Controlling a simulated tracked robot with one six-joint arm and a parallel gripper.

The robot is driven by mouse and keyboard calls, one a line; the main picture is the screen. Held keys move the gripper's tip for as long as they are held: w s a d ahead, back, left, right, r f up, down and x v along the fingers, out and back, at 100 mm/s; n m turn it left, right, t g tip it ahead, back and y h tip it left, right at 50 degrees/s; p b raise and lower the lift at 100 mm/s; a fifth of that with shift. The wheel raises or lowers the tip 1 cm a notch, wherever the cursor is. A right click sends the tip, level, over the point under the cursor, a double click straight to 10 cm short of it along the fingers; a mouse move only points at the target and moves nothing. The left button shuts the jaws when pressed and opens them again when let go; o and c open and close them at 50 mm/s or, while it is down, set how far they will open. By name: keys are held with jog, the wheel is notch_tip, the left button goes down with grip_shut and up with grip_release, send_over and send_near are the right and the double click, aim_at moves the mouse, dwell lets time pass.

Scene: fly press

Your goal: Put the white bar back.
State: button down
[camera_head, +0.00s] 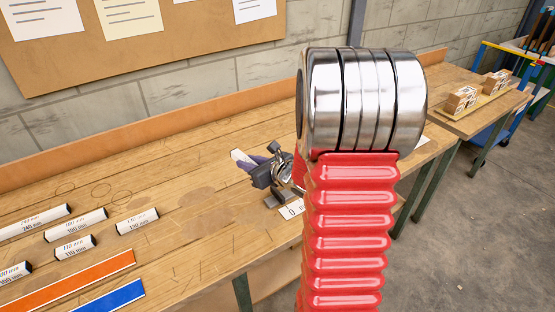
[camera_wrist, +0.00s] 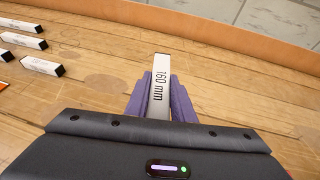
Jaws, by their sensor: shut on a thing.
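The white bar (camera_wrist: 161,75) is marked 160 mm and sits between the two purple fingers of my gripper (camera_wrist: 160,98) in the wrist view. My gripper is shut on it, and its far end sticks out past the fingertips. In the head view the white bar (camera_head: 238,155) shows as a small pale end beside the purple fingers of my gripper (camera_head: 246,163), over the bench. My red and chrome arm hides part of the bench to the right. I cannot tell whether the bar touches the bench.
Several other white bars with black ends (camera_head: 75,222) lie on the wooden bench (camera_head: 190,170) at left, with printed lengths. An orange strip (camera_head: 80,280) and a blue strip (camera_head: 108,300) lie at the front. A wooden ledge (camera_wrist: 200,22) runs along the back. Bench around my gripper is mostly clear.

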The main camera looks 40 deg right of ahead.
jog(key=w+a+n+y, duration=0.2)
jog(key=a+y, duration=0.1)
jog(key=a, duration=2)
jog(key=shift+r+n+g, duration=0.15)
jog(key=shift+n+g, duration=0.15)
jog(key=shift+g, duration=0.1)
jog(key=shift+s, duration=0.1)
